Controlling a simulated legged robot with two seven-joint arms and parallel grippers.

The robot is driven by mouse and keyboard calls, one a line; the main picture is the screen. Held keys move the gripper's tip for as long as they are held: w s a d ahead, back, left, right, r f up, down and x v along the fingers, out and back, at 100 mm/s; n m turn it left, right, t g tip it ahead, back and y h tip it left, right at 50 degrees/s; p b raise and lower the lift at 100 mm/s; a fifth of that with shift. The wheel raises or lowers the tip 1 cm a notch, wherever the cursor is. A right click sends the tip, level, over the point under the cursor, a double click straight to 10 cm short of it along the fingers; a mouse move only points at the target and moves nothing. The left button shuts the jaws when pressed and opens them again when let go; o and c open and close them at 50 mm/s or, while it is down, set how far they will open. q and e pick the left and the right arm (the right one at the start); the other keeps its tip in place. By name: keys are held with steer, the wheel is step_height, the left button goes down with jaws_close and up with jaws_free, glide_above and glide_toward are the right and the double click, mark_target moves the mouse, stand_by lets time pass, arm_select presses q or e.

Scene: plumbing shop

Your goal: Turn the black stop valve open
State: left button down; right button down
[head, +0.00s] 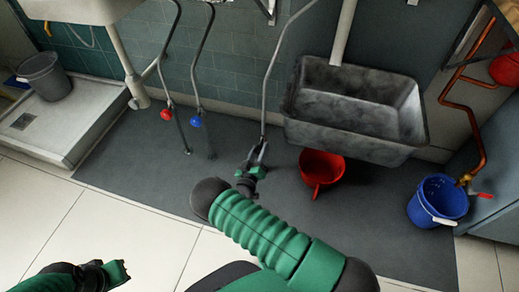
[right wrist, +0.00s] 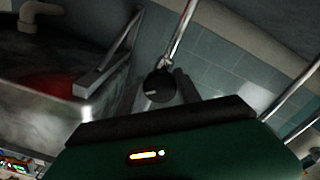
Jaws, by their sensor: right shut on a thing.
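The black stop valve (right wrist: 158,86) shows in the right wrist view as a dark round knob at the end of a thin metal pipe. My right gripper (head: 259,154) reaches the lower end of that pipe in the head view, left of the grey sink. It is shut on the valve, and its fingers hide most of the valve there. How far the valve is turned cannot be made out. My left gripper (head: 122,271) is low at the left of the head view, over the pale floor tiles and away from the valve. Its jaw gap cannot be made out.
Pipes with a red valve (head: 166,114) and a blue valve (head: 196,121) stand to the left. The grey sink (head: 350,135) is close on the right, with a red bucket (head: 320,168) below it. A blue bucket (head: 438,201) stands under a copper pipe (head: 470,120).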

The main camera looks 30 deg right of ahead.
steer(key=n, duration=0.4)
steer(key=shift+a+n+p, duration=0.15)
steer(key=shift+n+p, duration=0.15)
steer(key=shift+p, duration=0.05)
steer(key=shift+w+a+n, duration=0.1)
steer(key=shift+n, duration=2.2)
steer(key=shift+f, duration=0.1)
steer(key=c, duration=1)
jaws_free()
steer(key=shift+o, duration=0.7)
